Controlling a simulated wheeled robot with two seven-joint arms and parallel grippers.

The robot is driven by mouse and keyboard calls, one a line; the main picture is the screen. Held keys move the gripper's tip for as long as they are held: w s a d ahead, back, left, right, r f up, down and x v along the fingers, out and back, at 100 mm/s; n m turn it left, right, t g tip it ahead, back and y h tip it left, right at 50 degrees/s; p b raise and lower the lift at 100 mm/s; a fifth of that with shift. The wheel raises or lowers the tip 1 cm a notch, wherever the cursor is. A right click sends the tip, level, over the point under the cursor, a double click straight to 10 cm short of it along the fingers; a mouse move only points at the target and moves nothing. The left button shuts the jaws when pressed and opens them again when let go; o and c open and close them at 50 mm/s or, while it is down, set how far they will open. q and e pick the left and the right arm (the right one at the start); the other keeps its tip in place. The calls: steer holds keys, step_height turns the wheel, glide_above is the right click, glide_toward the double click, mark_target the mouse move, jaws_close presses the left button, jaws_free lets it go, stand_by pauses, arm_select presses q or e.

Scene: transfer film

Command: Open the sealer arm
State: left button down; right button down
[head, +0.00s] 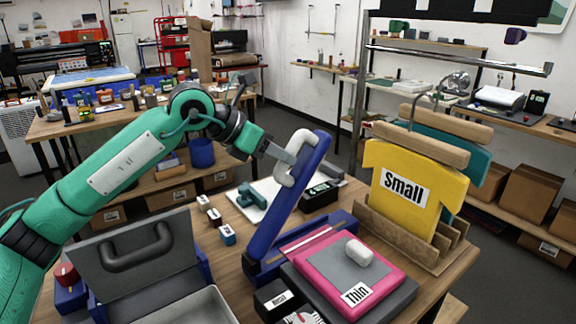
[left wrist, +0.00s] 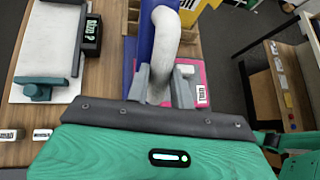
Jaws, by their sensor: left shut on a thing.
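The blue sealer arm (head: 280,215) stands raised and tilted to the right above its blue base (head: 322,235) on the table. A white looped handle (head: 292,160) is fixed near its upper end. My left gripper (head: 280,153) is at the handle, and in the left wrist view its fingers (left wrist: 160,92) are closed around the white handle (left wrist: 163,50). The blue arm also shows behind the handle in the left wrist view (left wrist: 146,35). My right gripper is in neither view.
A pink pad (head: 330,268) labelled Thin, with a white block on it, lies right of the sealer. A yellow shirt-shaped board (head: 412,185) labelled Small stands in a wooden rack behind. A grey lidded box (head: 130,255) with a black handle is at front left. Small labelled blocks (head: 214,217) lie between.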

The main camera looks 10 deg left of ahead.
arm_select(q)
steer(key=shift+s+a+r, duration=0.15)
steer(key=shift+a, duration=0.05)
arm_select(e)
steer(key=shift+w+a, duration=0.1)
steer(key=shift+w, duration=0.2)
arm_select(q)
steer(key=c, duration=1.2)
jaws_free()
steer(key=shift+s+a, duration=0.1)
steer(key=shift+c, duration=0.2)
steer(key=shift+s+a+r, duration=0.1)
steer(key=shift+a+r, duration=0.1)
steer(key=shift+a, duration=0.05)
steer(key=b+v, duration=0.2)
steer(key=v, duration=1.1)
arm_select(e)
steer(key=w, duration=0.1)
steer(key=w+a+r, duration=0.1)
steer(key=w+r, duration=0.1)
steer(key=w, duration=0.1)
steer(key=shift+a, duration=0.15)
